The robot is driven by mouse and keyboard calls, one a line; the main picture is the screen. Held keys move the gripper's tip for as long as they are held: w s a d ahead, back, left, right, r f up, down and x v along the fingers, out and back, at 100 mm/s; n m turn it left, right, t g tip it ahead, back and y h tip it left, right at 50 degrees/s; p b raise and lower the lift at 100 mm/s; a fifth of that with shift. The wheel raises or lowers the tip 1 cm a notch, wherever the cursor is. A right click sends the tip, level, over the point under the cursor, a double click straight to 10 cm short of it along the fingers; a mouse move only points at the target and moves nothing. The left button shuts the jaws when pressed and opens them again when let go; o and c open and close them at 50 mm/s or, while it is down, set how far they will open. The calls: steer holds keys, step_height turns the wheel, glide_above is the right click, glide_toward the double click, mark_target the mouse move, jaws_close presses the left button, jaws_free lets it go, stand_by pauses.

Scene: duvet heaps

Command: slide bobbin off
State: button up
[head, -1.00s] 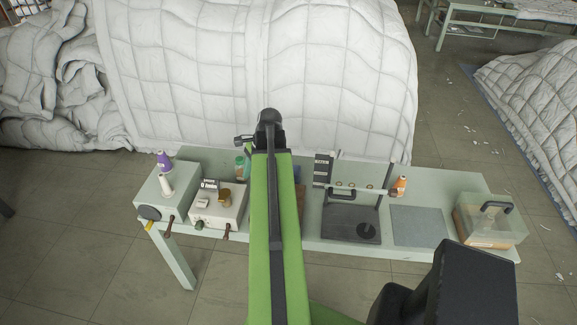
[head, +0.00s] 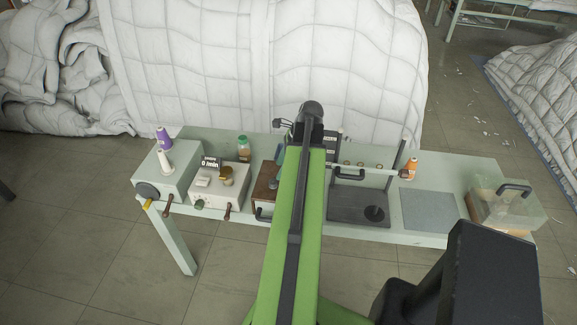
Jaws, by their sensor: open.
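A gold-brown bobbin-like spool (head: 227,176) sits on top of the cream box (head: 219,199) with a small display reading about "0 /min", left of centre on the bench. My gripper (head: 281,124) is at the far end of my green arm, above the back edge of the bench, and points left. It is small here, looks open and holds nothing that I can see. It is apart from the spool, to its right and farther back. My arm hides part of the bench's middle.
A pale green box (head: 168,185) carries a white cone (head: 165,162) and a purple-topped one (head: 163,137). A green jar (head: 243,148) stands behind. A dark plate with a frame (head: 358,207), an orange bottle (head: 410,168), a grey mat (head: 428,211) and a clear-lidded box (head: 503,205) are right.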

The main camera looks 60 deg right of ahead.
mark_target(273, 182)
steer(key=b+x, duration=0.5)
steer(key=x, duration=0.2)
steer(key=shift+w+f, duration=0.1)
steer(key=shift+f, duration=0.05)
steer(key=shift+c, duration=0.2)
jaws_close()
